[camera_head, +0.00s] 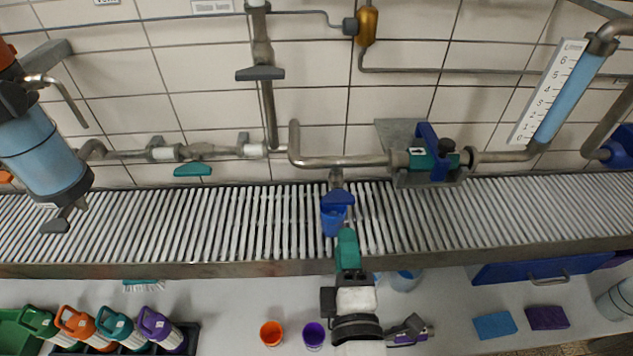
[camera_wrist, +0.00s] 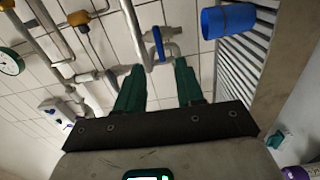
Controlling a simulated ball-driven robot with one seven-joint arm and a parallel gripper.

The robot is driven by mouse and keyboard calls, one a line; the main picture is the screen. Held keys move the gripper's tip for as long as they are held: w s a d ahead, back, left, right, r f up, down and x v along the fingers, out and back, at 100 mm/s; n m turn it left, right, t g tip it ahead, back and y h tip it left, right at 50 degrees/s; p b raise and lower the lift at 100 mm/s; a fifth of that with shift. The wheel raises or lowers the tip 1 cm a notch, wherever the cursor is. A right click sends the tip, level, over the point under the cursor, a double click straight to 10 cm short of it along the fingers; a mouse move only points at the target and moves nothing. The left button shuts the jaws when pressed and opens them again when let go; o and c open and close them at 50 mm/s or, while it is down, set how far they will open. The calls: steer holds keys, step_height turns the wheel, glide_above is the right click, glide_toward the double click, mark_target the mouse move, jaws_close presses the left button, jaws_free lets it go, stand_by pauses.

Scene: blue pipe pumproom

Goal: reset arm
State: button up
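My gripper (camera_head: 346,234) reaches over the front edge of the grating, its green fingers pointing at the wall. In the wrist view my gripper (camera_wrist: 158,70) has its two green fingers spread, with nothing between them. A blue cup (camera_head: 331,222) stands on the grating just beyond and left of the fingertips, under a tap with a blue handle (camera_head: 338,198). The wrist view shows the cup (camera_wrist: 228,20) at the upper right, apart from the fingers, and the blue handle (camera_wrist: 158,43) beyond the gap between them.
Pipes run along the tiled wall, with a green-and-blue valve unit (camera_head: 435,160) right of the tap. The slatted grating (camera_head: 240,222) is otherwise mostly bare. On the lower counter are an orange cup (camera_head: 271,333), a purple cup (camera_head: 314,335), several bottles and two sponges.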

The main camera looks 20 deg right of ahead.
steer(key=s+d+f+m+g+h+p, duration=0.1)
steer(key=s+d+f+m+g+p, duration=0.15)
steer(key=d+f+m+g, duration=0.35)
steer(key=s+d+f+m+g+h+p, duration=0.1)
steer(key=s+d+m+g, duration=0.25)
steer(key=d, duration=0.45)
steer(key=s+a+f+m+g+y+p, duration=0.2)
steer(key=s+f+m+g+y, duration=0.3)
steer(key=s, duration=0.8)
step_height(320, 180, down, 2)
steer(key=shift+a+f+g+y, duration=0.15)
steer(key=shift+g+y, duration=0.7)
steer(key=shift+y, duration=0.35)
steer(key=shift+w, duration=0.1)
